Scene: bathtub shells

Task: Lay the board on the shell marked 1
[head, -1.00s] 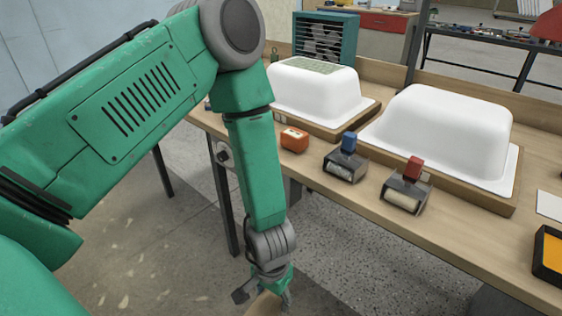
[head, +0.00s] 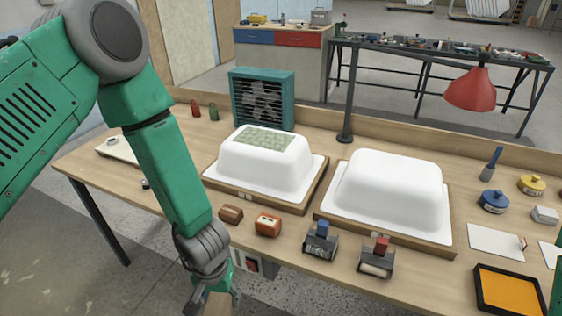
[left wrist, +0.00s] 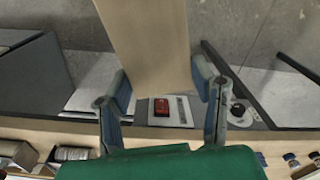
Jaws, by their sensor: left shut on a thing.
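My left gripper (head: 216,296) hangs low in front of the bench's near edge, at the bottom of the head view. In the left wrist view its fingers (left wrist: 165,98) are shut on the board (left wrist: 148,38), a flat tan piece that runs out of the top of the picture. Two white upturned shells stand on wooden bases on the bench. The left shell (head: 295,178) has a green mesh patch (head: 259,139) on top. The right shell (head: 390,190) has a bare top. Small tags show on the bases' front edges, but I cannot read their numbers. My right gripper is out of view.
Along the bench's front lie a brown block (head: 231,214), an orange block (head: 268,224) and two dark holders with blue (head: 321,240) and red (head: 376,258) tops. A fan (head: 262,98) and a red lamp (head: 470,89) stand behind. An orange tray (head: 508,290) lies at right.

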